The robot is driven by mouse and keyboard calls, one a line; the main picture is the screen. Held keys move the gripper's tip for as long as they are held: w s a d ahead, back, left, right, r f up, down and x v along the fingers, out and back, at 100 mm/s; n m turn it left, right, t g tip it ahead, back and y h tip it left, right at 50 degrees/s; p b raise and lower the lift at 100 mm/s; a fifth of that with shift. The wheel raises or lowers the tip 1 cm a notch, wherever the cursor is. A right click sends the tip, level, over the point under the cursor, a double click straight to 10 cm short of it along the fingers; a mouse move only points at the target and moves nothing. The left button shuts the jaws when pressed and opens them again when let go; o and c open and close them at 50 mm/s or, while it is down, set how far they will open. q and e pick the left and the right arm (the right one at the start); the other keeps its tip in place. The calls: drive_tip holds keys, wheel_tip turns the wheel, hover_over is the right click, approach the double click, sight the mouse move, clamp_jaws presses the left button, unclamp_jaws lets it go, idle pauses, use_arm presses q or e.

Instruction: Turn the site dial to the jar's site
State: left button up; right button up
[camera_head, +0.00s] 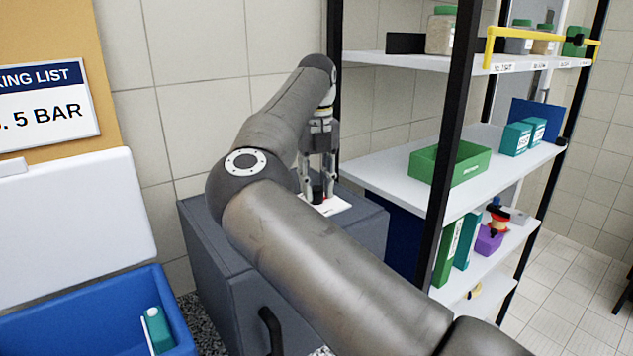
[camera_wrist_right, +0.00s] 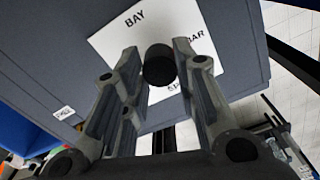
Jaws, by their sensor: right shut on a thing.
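The site dial (camera_head: 317,194) is a small black round knob on a white label plate (camera_head: 338,207), on top of a dark grey cabinet. In the right wrist view the dial (camera_wrist_right: 158,65) stands between my two fingers, and the plate (camera_wrist_right: 118,42) shows the words "BAY" and "BAR"; the rest is covered. My right gripper (camera_head: 318,188) points down from above and is shut on the dial. Which site the dial points to cannot be read. Several jars stand on the top shelf, one of them a green-lidded jar (camera_head: 441,32). My left gripper is out of view.
The grey cabinet (camera_head: 220,250) stands against the tiled wall. The shelf rack (camera_head: 455,130) on its right holds a green bin (camera_head: 430,165) and teal boxes (camera_head: 516,139). A blue crate (camera_head: 95,318) is at lower left, below a wall sign (camera_head: 45,107) reading "5 BAR".

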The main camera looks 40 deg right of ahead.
drive_tip(key=m, duration=0.4)
drive_tip(key=shift+r+m+p, duration=0.1)
drive_tip(key=shift+m+p, duration=0.2)
drive_tip(key=shift+p, duration=0.1)
drive_tip(key=m+p, duration=0.1)
drive_tip(key=m, duration=0.3)
drive_tip(key=shift+w+m, duration=0.1)
drive_tip(key=shift+m, duration=0.2)
drive_tip(key=m, duration=0.4)
drive_tip(key=shift+m+p, duration=0.3)
drive_tip(key=shift+p, duration=0.05)
drive_tip(key=m, duration=0.4)
drive_tip(key=shift+p, duration=0.35)
drive_tip(key=m, duration=0.4)
drive_tip(key=shift+p, duration=0.3)
drive_tip(key=m, duration=0.4)
drive_tip(key=shift+m+p, duration=0.3)
drive_tip(key=shift+p, duration=0.05)
drive_tip(key=m, duration=0.4)
drive_tip(key=m+p, duration=0.1)
drive_tip(key=m, duration=0.3)
drive_tip(key=shift+m, duration=0.3)
drive_tip(key=shift+d, duration=0.1)
